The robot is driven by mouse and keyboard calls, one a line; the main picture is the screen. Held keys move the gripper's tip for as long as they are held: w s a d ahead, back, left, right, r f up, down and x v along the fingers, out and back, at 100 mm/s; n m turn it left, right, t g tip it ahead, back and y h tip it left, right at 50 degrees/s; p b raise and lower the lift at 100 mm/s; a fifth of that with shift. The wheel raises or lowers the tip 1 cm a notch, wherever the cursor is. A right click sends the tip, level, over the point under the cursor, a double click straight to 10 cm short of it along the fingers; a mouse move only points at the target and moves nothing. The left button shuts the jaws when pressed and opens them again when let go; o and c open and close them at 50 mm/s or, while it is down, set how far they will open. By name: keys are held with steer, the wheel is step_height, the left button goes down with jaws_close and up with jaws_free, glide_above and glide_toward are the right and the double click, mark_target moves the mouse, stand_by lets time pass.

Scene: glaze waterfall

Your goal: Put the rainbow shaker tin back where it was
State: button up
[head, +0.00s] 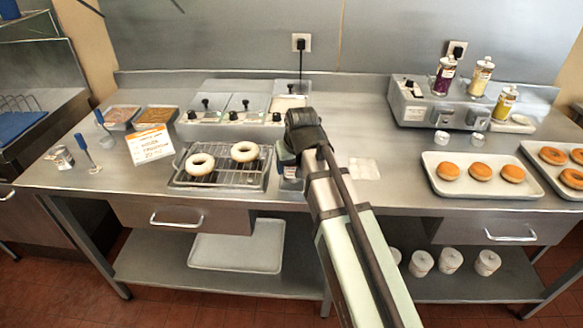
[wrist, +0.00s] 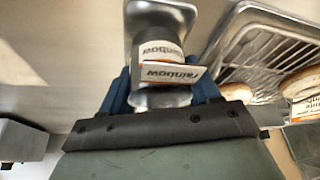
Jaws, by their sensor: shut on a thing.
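The rainbow shaker tin (wrist: 158,98) is a shiny metal piece between the blue fingers of my gripper (wrist: 160,88) in the wrist view. Orange-and-white labels reading "rainbow" show over it. I cannot tell whether both labels belong to the tin. In the head view my gripper (head: 290,168) is low over the bench, just right of the wire rack, and its arm hides most of the tin. I cannot tell whether the tin's base touches the bench.
The wire rack (head: 222,180) with two pale ring donuts stands close left of my gripper. Behind are lidded glaze wells (head: 240,105). An orange-and-white sign (head: 150,144) and a small tin (head: 59,157) stand left. Donut trays (head: 482,190) and sprinkle jars (head: 480,77) are right.

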steer(key=shift+f, duration=0.55)
steer(key=shift+f, duration=0.15)
steer(key=o, duration=1.1)
steer(key=shift+o, duration=0.2)
steer(key=shift+v, duration=6.2)
steer(key=shift+w, duration=0.1)
